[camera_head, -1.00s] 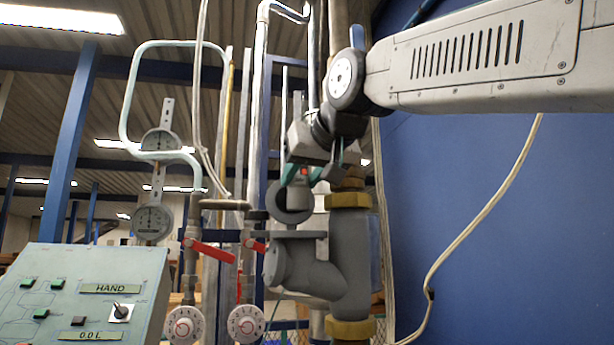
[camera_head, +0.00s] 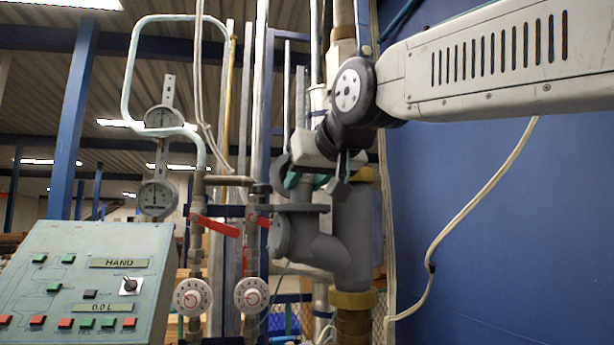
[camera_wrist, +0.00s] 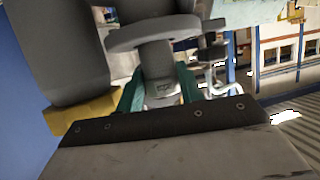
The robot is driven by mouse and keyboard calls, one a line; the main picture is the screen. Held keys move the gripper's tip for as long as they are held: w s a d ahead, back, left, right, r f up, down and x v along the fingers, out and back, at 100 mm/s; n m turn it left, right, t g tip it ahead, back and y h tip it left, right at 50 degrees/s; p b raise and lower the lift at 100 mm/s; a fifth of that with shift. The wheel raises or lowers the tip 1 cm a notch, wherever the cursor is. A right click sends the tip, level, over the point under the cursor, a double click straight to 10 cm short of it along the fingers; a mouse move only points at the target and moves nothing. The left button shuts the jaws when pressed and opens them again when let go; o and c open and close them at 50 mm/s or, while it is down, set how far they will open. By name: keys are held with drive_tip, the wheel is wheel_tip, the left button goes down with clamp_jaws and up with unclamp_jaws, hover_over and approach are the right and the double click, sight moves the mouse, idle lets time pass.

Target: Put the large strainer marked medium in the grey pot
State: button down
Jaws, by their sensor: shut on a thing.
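My gripper (camera_head: 318,180), with teal fingers, is shut on a grey cylindrical strainer (camera_head: 306,190). It holds the strainer directly above the flange of the grey pot (camera_head: 297,245), a branch on a large grey pipe body. In the wrist view, which looks upside down, the strainer (camera_wrist: 156,58) stands between the teal fingers (camera_wrist: 158,92). Its far end meets the opening of the pot's round flange (camera_wrist: 120,40). How far it reaches inside is hidden. A small dark label on the strainer is too small to read.
A yellow fitting (camera_wrist: 75,110) and the thick pipe are close beside my gripper. Red lever handles (camera_head: 216,226), white dials (camera_head: 192,297) and gauges (camera_head: 157,198) are to the left. A control panel (camera_head: 75,270) stands at lower left. A blue wall (camera_head: 500,230) is at right.

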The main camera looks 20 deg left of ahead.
sight(306, 199)
drive_tip(key=shift+w+a+f, duration=0.1)
drive_tip(key=shift+a+f, duration=0.1)
drive_tip(key=shift+f, duration=1.5)
drive_tip(key=c, duration=0.8)
unclamp_jaws()
drive_tip(key=shift+c, duration=0.2)
drive_tip(key=shift+r+v, duration=0.35)
drive_tip(key=shift+v, duration=3.85)
drive_tip(key=s+d+f+m+g+h, duration=0.1)
drive_tip(key=s+d+f+g+h, duration=0.15)
drive_tip(key=d+f, duration=0.75)
drive_tip(key=s+d+f+m+g+h, duration=0.15)
drive_tip(key=d+f+h, duration=0.3)
drive_tip(key=f, duration=0.85)
drive_tip(key=s+d+f+m+g+h, duration=0.1)
drive_tip(key=s+d+f+m+g, duration=0.1)
drive_tip(key=s+d+f, duration=0.5)
drive_tip(key=s+d+f+m+g+h, duration=0.1)
drive_tip(key=s+d+f+m, duration=0.3)
drive_tip(key=d, duration=1.3)
drive_tip(key=s+f+g, duration=0.1)
drive_tip(key=s+f, duration=0.3)
drive_tip(key=f, duration=0.3)
drive_tip(key=shift+s+d+f+g, duration=0.15)
drive_tip(key=shift+s+f+g, duration=0.1)
drive_tip(key=shift+f+g, duration=0.15)
